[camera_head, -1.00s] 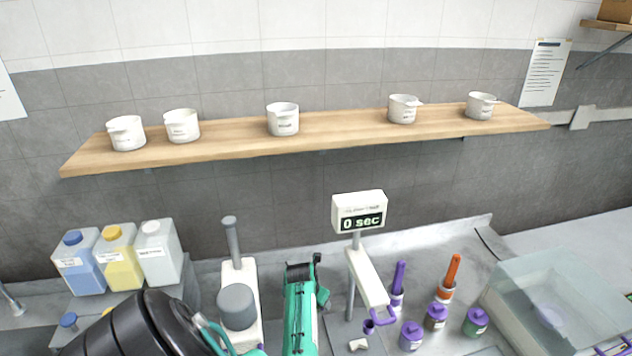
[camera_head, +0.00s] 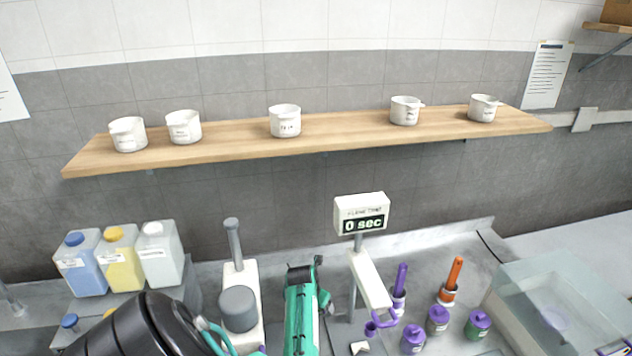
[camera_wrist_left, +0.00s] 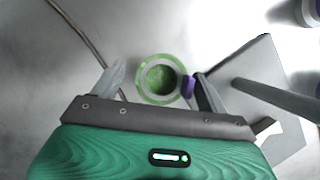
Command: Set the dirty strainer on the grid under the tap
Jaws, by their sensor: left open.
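A round thing with a pale rim and a mottled green centre, apparently the dirty strainer (camera_wrist_left: 159,79), shows in the left wrist view. A purple piece touches its right side. It lies between and beyond the fingers of my left gripper (camera_wrist_left: 157,74), which is open and empty. I cannot tell how far below the fingers it is. In the head view my green left gripper body (camera_head: 300,320) is at bottom centre, with its fingertips hidden. A metal tap (camera_head: 12,300) shows partly at the far left edge; no grid is visible.
A timer stand (camera_head: 361,213) rises right of my left gripper, and a white device with a grey cylinder (camera_head: 238,308) stands left. Purple and green jars (camera_head: 438,321) and a clear box (camera_head: 560,300) are further right. Canisters (camera_head: 121,263) stand left. A wooden shelf (camera_head: 345,140) holds several white cups.

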